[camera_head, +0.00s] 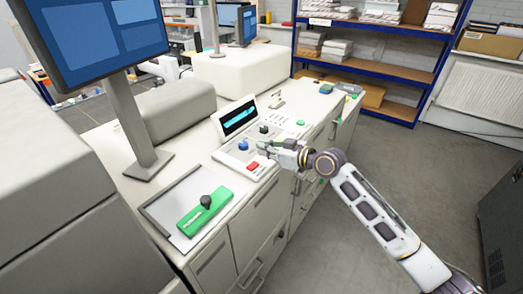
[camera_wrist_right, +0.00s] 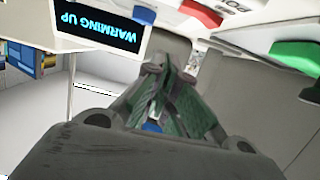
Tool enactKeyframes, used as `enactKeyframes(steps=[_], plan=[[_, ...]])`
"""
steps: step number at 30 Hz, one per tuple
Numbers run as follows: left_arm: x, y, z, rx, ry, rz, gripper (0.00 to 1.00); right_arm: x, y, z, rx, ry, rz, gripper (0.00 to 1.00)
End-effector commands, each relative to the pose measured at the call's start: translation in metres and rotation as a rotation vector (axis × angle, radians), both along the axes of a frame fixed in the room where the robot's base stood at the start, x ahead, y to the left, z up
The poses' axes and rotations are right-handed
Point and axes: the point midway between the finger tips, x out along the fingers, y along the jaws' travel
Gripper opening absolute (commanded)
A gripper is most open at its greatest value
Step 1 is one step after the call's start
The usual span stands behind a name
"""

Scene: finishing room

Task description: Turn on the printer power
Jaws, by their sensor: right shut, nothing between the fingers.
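The printer's control panel (camera_head: 272,150) has a small tilted display (camera_head: 240,118) with lit cyan text. In the right wrist view the display (camera_wrist_right: 105,22) reads "WARMING UP", upside down. The red button (camera_wrist_right: 199,14) and a green control (camera_wrist_right: 300,54) also show in the wrist view. My right gripper (camera_head: 262,147) is shut and empty, over the panel near the blue knob and red button. Contact cannot be told. My left gripper is out of view.
A green tool with a black knob (camera_head: 205,205) lies on a framed plate left of the panel. A large monitor (camera_head: 95,35) stands on the machine behind it. A blue shelf unit (camera_head: 430,85) with paper stacks stands at the back.

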Motion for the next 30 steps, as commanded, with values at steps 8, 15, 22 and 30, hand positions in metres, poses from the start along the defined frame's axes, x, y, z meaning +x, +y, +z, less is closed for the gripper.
enactKeyframes(steps=[8, 15, 22, 30], plan=[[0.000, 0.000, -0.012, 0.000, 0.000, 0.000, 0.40, -0.016, -0.023, 0.003, -0.003, 0.000, 0.000, 0.00], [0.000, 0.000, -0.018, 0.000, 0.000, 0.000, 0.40, -0.029, -0.041, 0.008, -0.001, 0.000, 0.000, 0.00], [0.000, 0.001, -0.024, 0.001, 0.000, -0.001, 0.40, -0.040, -0.057, 0.014, -0.002, -0.001, 0.000, 0.00], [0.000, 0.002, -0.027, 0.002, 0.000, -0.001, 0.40, -0.047, -0.067, 0.018, -0.001, 0.000, 0.001, 0.00]])
